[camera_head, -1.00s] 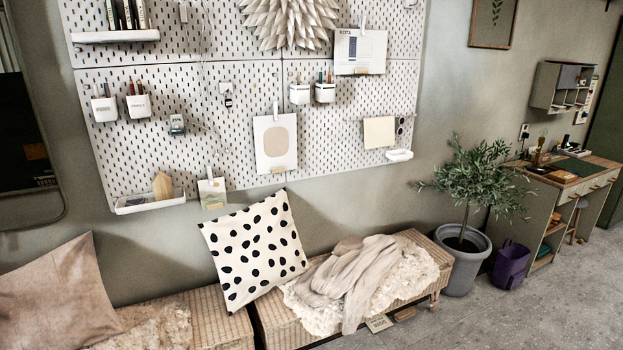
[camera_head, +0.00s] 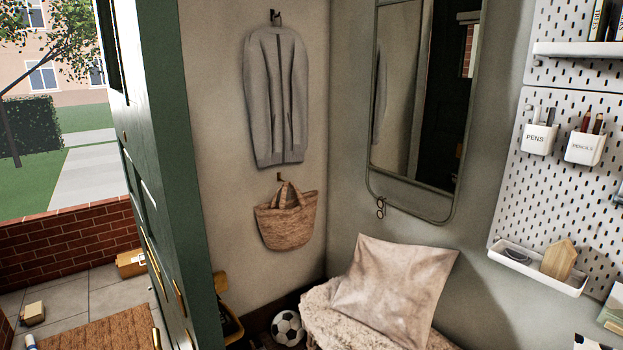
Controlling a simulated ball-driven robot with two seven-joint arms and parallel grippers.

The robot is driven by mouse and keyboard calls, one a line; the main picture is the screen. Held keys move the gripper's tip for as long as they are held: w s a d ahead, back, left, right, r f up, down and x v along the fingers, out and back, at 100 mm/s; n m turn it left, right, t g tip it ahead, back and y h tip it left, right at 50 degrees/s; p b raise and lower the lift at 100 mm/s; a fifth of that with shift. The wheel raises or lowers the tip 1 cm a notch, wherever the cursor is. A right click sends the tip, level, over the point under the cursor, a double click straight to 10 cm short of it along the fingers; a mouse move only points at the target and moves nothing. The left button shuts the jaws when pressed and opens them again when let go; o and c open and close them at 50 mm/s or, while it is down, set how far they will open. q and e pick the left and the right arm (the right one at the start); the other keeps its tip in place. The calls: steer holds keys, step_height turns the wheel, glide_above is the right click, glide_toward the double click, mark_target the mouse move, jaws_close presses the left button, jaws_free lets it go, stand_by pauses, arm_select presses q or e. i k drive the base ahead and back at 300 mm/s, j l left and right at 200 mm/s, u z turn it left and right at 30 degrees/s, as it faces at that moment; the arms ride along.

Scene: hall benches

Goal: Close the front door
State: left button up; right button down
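The green front door (camera_head: 165,150) stands open at the left of the head view, seen nearly edge-on. A brass-coloured handle or fitting (camera_head: 180,298) shows low on it. To the left of the door, the doorway opens onto a paved porch and a garden. The lower part of the door runs out of the frame. Neither of my grippers is in view.
On the porch are a brown doormat (camera_head: 105,330), a brick wall (camera_head: 65,240) and a yellow box (camera_head: 131,263). Right of the door, a football (camera_head: 288,328) lies on the floor beside a bench with a cushion (camera_head: 392,285). A mirror (camera_head: 420,110) hangs above.

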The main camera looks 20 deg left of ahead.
mark_target(140, 43)
steer(key=i+l+u, duration=0.15)
steer(key=u, duration=0.3)
steer(key=i+l+u, duration=0.2)
steer(key=u, duration=0.3)
steer(key=i+l+u, duration=0.25)
steer(key=u, duration=0.2)
steer(key=i+l+u, duration=0.1)
steer(key=l+u, duration=0.7)
steer(key=u, duration=0.15)
steer(key=l, duration=0.3)
steer(key=k+j+z, duration=0.15)
steer(key=z, duration=0.15)
